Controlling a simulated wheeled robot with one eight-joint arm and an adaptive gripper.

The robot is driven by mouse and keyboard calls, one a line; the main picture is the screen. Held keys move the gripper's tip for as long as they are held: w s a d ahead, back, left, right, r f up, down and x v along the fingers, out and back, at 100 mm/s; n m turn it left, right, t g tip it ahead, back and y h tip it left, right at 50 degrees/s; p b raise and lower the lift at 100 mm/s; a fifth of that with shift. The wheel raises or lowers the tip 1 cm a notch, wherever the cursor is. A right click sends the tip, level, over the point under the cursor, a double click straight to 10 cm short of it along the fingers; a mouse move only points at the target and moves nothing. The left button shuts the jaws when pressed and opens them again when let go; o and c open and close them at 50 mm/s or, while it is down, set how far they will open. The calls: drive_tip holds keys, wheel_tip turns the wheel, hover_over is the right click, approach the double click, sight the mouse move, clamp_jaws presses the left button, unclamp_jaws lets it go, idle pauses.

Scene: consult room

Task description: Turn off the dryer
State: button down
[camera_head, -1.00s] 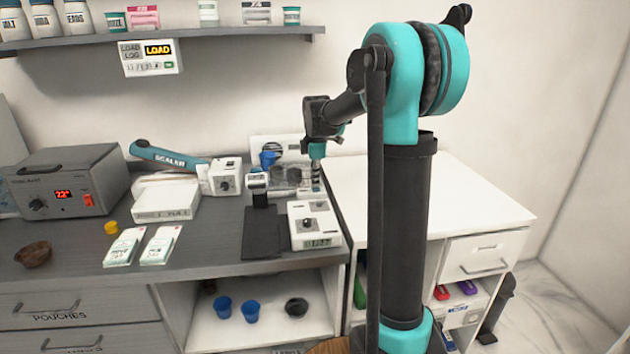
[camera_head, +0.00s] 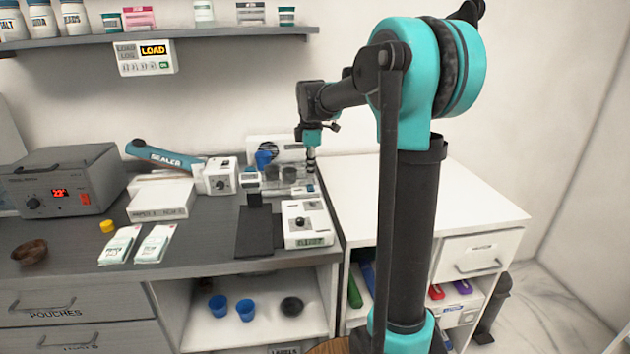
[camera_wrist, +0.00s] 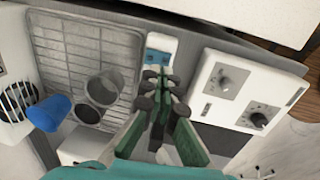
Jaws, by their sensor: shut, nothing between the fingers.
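A white unit with a round dark fan grille (camera_head: 268,149) stands at the back of the counter, beside a wire rack holding cups; it looks like the dryer. The grille (camera_wrist: 18,100) and the rack (camera_wrist: 75,45) also show in the wrist view. A white block with a blue patch (camera_wrist: 160,42), perhaps a switch, sits at the rack's edge. My gripper (camera_head: 311,172) points down over the rack's right end. In the wrist view my gripper (camera_wrist: 163,78) is shut and empty, its fingertips close to that block; contact cannot be told.
A white box with knobs (camera_head: 306,222) stands in front of the gripper. A blue cup (camera_wrist: 48,113) sits near the grille. A grey box with a red display (camera_head: 65,180) and the sealer (camera_head: 165,154) are to the left. The white cabinet top (camera_head: 415,195) is clear.

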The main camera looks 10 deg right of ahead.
wheel_tip(320, 180, up, 10)
drive_tip(key=s, duration=0.1)
drive_tip(key=shift+f, duration=0.25)
